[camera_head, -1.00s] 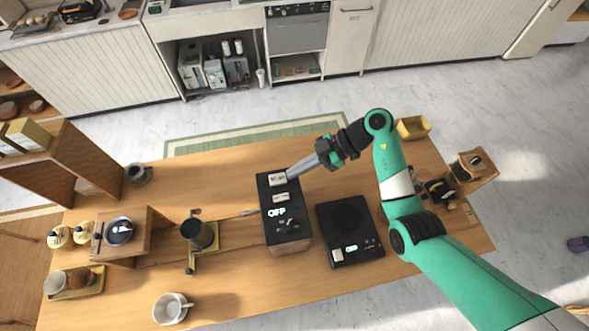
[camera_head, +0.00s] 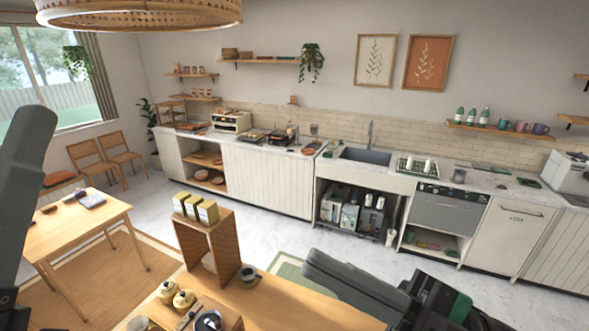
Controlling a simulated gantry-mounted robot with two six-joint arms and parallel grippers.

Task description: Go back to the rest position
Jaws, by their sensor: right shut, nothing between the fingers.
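My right gripper (camera_head: 312,260) is at the bottom right in the head view, its dark grey fingers pointing up and left over the cart's wooden top (camera_head: 262,306). The fingers are together with nothing between them. A green and black part of my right arm shows behind them at the lower edge. A large dark grey shape of my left gripper (camera_head: 32,125) stands close at the left edge, pointing up. It is cut off by the frame, and its jaw opening cannot be made out.
A wooden shelf box (camera_head: 232,245) with yellow boxes stands on the cart, beside a dark cup (camera_head: 248,278) and yellow jars (camera_head: 184,299). A wooden table (camera_head: 75,225) is at the left. A kitchen counter (camera_head: 265,180) runs along the back. Pale floor lies between.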

